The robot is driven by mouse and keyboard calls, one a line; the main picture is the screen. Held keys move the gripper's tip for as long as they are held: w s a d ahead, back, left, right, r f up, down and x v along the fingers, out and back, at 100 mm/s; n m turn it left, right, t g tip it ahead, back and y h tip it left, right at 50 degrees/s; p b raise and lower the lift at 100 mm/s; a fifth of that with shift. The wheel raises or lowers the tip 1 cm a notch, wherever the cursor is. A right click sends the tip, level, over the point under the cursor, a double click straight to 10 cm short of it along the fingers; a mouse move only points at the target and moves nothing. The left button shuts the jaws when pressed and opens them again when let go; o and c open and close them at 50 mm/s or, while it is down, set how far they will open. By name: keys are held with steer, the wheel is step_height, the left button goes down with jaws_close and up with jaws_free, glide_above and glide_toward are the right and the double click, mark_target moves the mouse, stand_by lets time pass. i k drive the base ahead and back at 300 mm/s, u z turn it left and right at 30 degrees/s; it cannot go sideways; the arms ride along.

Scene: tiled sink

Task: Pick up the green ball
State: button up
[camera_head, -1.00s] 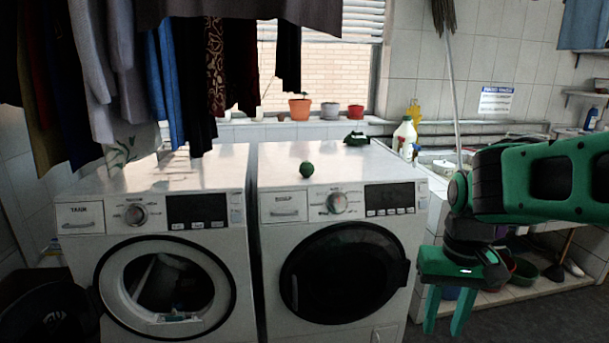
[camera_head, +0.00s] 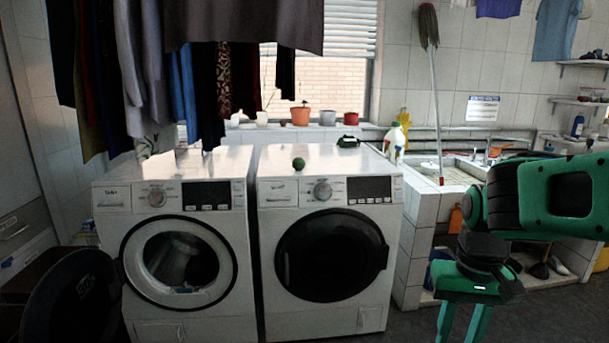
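The green ball (camera_head: 298,164) rests on top of the right washing machine (camera_head: 282,195), near its front edge and left of the middle. My gripper (camera_head: 460,325) is at the lower right, in front of the sink and to the right of the ball, well apart from it and lower. Its two green fingers point down and are spread, with nothing seen between them. The fingertips are cut off by the bottom edge of the picture.
A dark green object (camera_head: 348,142) lies at the back of the same machine top. A white bottle (camera_head: 394,143) stands to its right. Another washing machine (camera_head: 150,225) is on the left, under hanging clothes (camera_head: 185,85). A tiled sink (camera_head: 445,172) is on the right.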

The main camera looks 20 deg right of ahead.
mark_target(298, 162)
steer(key=k, duration=0.4)
steer(key=z, duration=0.6)
steer(key=i, duration=2.7)
steer(key=u, duration=0.2)
